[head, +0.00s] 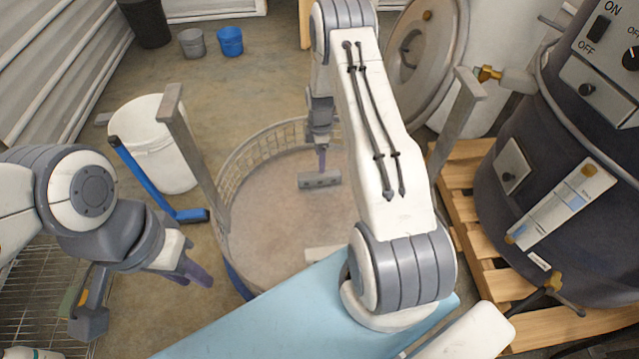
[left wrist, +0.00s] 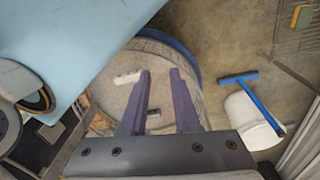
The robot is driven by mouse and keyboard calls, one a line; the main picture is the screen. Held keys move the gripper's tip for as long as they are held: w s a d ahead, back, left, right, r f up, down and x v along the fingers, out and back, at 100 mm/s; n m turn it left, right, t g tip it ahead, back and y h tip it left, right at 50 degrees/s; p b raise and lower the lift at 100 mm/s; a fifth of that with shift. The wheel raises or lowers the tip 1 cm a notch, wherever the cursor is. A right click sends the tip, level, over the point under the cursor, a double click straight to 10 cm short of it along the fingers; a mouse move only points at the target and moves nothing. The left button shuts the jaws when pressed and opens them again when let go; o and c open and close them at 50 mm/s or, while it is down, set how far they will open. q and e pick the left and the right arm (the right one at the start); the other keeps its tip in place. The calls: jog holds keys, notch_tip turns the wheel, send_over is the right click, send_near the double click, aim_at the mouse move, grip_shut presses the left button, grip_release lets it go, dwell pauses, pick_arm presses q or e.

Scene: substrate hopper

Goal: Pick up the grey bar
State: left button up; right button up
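The grey bar (head: 320,180) is in the round bin, under my right gripper. It has dark marks along its side. My right gripper (head: 322,160) points down, its tip at the bar's upper edge. Its fingers show edge-on, so I cannot tell whether they grip the bar. In the left wrist view a grey piece (left wrist: 133,118), seemingly the same bar, shows between my left fingers, far below them. My left gripper (head: 197,280) is open and empty, outside the bin at the left. Its spread fingers also show in the left wrist view (left wrist: 160,75).
The bin (head: 250,157) has a mesh rim and brownish contents. A pale bar (head: 325,253) lies nearer me in it, also in the left wrist view (left wrist: 128,78). Grey posts (head: 190,140) flank the bin. A white bucket (head: 160,150) and blue tool (head: 145,180) stand left; a dark tank (head: 560,190) stands right.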

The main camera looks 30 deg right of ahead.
aim_at(319, 176)
notch_tip(319, 176, down, 5)
jog(key=shift+r+b, duration=0.1)
jog(key=shift+b, duration=0.55)
notch_tip(319, 176, down, 5)
jog(key=shift+a+f+b, duration=0.1)
jog(key=shift+a+b, duration=0.05)
jog(key=shift+b, duration=0.9)
jog(key=shift+c, duration=0.3)
grip_shut()
